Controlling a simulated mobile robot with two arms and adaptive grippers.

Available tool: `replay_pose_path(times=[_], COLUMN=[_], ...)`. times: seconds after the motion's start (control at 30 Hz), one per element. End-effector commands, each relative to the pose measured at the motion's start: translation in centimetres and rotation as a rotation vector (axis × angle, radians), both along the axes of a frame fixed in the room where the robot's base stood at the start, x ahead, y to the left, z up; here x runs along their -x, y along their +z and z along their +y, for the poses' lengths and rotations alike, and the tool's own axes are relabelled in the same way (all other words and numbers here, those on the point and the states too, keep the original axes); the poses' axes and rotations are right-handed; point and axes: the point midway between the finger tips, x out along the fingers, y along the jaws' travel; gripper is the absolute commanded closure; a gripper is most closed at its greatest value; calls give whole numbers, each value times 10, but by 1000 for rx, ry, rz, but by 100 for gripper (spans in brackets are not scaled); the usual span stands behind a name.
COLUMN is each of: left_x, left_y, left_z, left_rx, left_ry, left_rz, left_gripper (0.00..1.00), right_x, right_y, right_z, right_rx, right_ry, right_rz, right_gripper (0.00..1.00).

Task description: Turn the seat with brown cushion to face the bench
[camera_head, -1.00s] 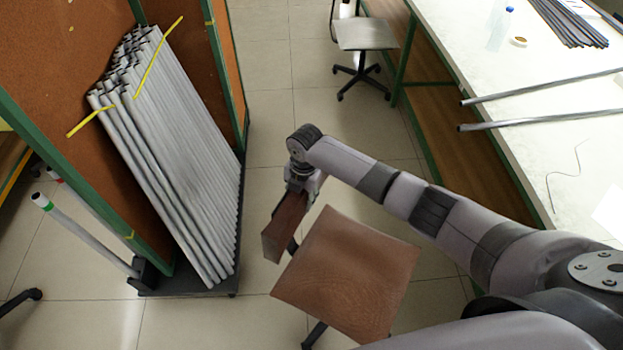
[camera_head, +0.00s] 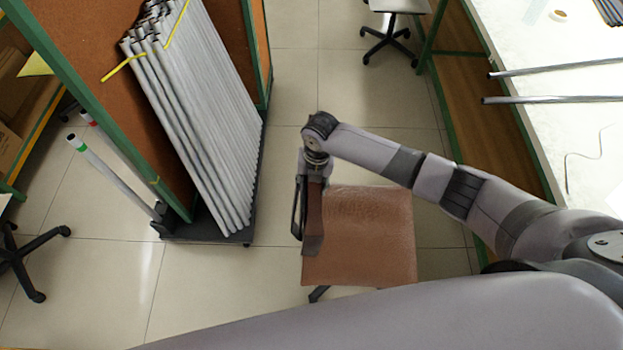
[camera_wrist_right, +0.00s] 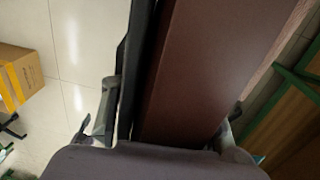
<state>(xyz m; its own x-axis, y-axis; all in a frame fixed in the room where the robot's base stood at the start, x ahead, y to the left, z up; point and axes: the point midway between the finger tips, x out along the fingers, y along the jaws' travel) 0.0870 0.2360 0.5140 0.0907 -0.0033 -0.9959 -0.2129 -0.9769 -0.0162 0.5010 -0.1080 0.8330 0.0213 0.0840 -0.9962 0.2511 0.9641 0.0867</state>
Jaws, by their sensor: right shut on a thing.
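The seat with the brown cushion (camera_head: 368,240) stands on the floor in the lower middle of the head view. Its brown backrest (camera_head: 313,225) is upright along the cushion's left side, so the seat's open side points right, toward the bench (camera_head: 590,140). My right gripper (camera_head: 312,180) is shut on the backrest from above. In the right wrist view the backrest (camera_wrist_right: 215,65) fills the middle, with a dark finger (camera_wrist_right: 128,75) along its left side. The chair's base is mostly hidden under the cushion. My left gripper is not in view.
A rack of grey rods (camera_head: 200,120) stands left, with clear tiled floor between it and the seat. Another swivel chair (camera_head: 395,25) is at the back by the bench. Two metal rods (camera_head: 550,98) overhang the bench edge. A black chair base (camera_head: 30,262) shows far left.

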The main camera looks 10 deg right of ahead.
Motion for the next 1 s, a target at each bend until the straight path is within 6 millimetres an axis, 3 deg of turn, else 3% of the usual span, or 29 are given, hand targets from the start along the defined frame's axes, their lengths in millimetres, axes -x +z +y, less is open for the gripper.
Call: replay_pose_path(times=[0.33,0.37,0.6,1.0], left_x=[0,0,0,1], left_y=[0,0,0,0], left_z=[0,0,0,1], left_rx=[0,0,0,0], left_ry=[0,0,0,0], left_rz=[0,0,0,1], left_gripper=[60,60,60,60], right_x=[0,0,0,0], right_y=[1,1,1,4], right_z=[1,1,0,0], right_rx=[-3,-3,-2,-1], right_ry=[3,3,2,1], right_rz=[-1,-1,-1,-1], right_gripper=[100,57,41,38])
